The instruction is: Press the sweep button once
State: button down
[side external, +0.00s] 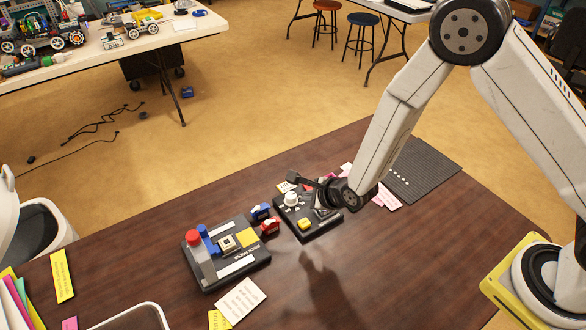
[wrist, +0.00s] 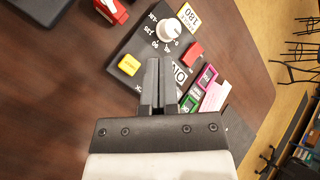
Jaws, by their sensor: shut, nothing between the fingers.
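A dark control box (wrist: 140,45) lies under my gripper in the wrist view, with a white knob (wrist: 169,30), a yellow button (wrist: 129,64) and a red button (wrist: 193,50). Which one is the sweep button I cannot read. My gripper (wrist: 157,62) is shut and empty, its tips over the box between the yellow and red buttons; contact cannot be told. In the side view the box (side external: 296,222) shows its white knob (side external: 291,198) and yellow button (side external: 305,223); my wrist covers its right part.
A second dark box (side external: 232,270) with a red-capped post (side external: 193,238) stands to the left. Red and blue small blocks (side external: 265,216) lie between the boxes. Note cards (side external: 241,299), a grey mat (side external: 425,170) and a bin rim (side external: 125,316) are around.

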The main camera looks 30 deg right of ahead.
aim_at(307, 223)
jog(key=shift+f, duration=3.55)
